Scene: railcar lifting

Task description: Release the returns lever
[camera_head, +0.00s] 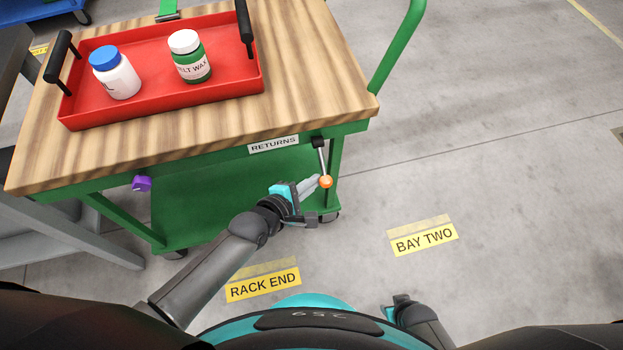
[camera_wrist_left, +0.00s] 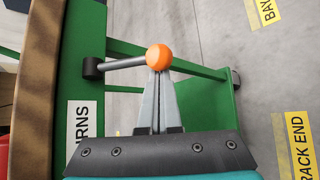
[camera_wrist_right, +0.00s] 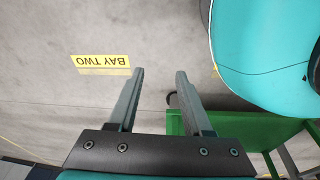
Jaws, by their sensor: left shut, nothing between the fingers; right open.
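The returns lever (camera_head: 321,160) is a metal rod with an orange ball knob, mounted on the green cart edge beside the RETURNS label (camera_head: 273,144). It hangs down from its dark pivot. In the left wrist view the orange knob (camera_wrist_left: 159,57) is right at the fingertips. My left gripper (camera_head: 318,183) is shut and empty, its tips at or touching the knob; I cannot tell whether they touch. My right gripper (camera_wrist_right: 160,75) is open and empty over the floor, away from the lever.
The cart's wooden top (camera_head: 310,80) carries a red tray (camera_head: 150,110) with a blue-capped bottle (camera_head: 115,73) and a green jar (camera_head: 190,57). A purple knob (camera_head: 141,183) sits on the cart's front edge. A green handle (camera_head: 395,50) rises at right. Floor near BAY TWO (camera_head: 424,239) is clear.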

